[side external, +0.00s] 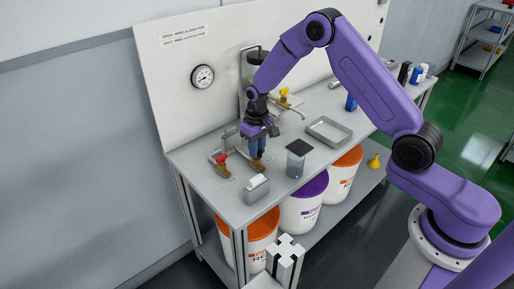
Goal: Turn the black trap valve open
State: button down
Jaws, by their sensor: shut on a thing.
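My gripper (258,151) points down over the left part of the bench top. Its fingers are shut at the top of a small brass-coloured fitting (258,165), which looks like the body of the black trap valve. The valve's black handle is hidden between or behind the fingers, so its turn angle cannot be told. A red-handled valve (222,158) stands to the left of my gripper, and a yellow-handled valve (284,93) is behind it to the right.
A clear container with a dark lid (297,160) stands close to the right of my gripper. A grey box (256,189) sits at the front edge. A shallow metal tray (328,132) lies further right. A round gauge (203,76) is on the back panel. Buckets (303,210) stand below.

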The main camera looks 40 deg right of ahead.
dwell(0.3)
jog(key=c, duration=1.2)
grip_release()
notch_tip(320, 180, up, 18)
jog(key=shift+f, duration=0.25)
